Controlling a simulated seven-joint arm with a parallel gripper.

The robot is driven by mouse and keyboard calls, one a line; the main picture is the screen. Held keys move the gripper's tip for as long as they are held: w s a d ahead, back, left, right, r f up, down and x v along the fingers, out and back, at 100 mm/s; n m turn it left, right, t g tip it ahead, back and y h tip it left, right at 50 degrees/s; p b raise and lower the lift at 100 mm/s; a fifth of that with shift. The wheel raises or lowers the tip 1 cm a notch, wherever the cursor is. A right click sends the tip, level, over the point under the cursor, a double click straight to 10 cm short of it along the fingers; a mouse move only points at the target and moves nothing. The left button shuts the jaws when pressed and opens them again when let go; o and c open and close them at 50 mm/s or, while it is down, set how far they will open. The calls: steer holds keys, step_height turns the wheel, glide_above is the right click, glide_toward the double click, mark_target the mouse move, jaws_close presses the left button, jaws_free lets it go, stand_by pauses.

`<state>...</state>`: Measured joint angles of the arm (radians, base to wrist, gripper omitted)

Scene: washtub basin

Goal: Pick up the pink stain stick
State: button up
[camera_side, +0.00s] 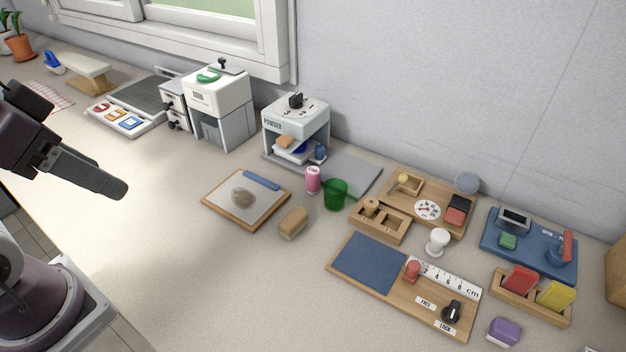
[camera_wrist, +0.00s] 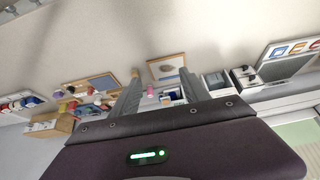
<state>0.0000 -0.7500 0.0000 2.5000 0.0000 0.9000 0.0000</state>
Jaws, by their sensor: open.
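The pink stain stick (camera_side: 313,179) stands upright on the counter in the side view, a short pink cylinder with a paler top. It is between a stain board (camera_side: 220,205) and a green cup (camera_side: 336,195). In the wrist view a small pink shape, likely the stick (camera_wrist: 151,91), shows between the fingers but far beyond them. My gripper (camera_side: 122,190) is raised at the left of the side view, well away from the stick. In the wrist view my gripper (camera_wrist: 160,74) has its two fingers apart with nothing held.
A tan block (camera_side: 293,223) lies in front of the stick. The white powder dispenser (camera_side: 296,118) stands behind it, with a grey plate (camera_side: 355,175) alongside. Wooden boards with a blue pad (camera_side: 369,262) and small parts fill the right. The counter's left front is clear.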

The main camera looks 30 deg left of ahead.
steer(key=w+r+n+g, duration=0.1)
steer(key=w+r+n, duration=0.2)
steer(key=w, duration=0.4)
steer(key=n+g, duration=0.5)
steer(key=n, duration=1)
glide_above(313, 170)
step_height(313, 170, down, 16)
steer(key=shift+s+d+f, duration=0.1)
steer(key=shift+f, duration=0.15)
step_height(313, 170, down, 8)
jaws_close()
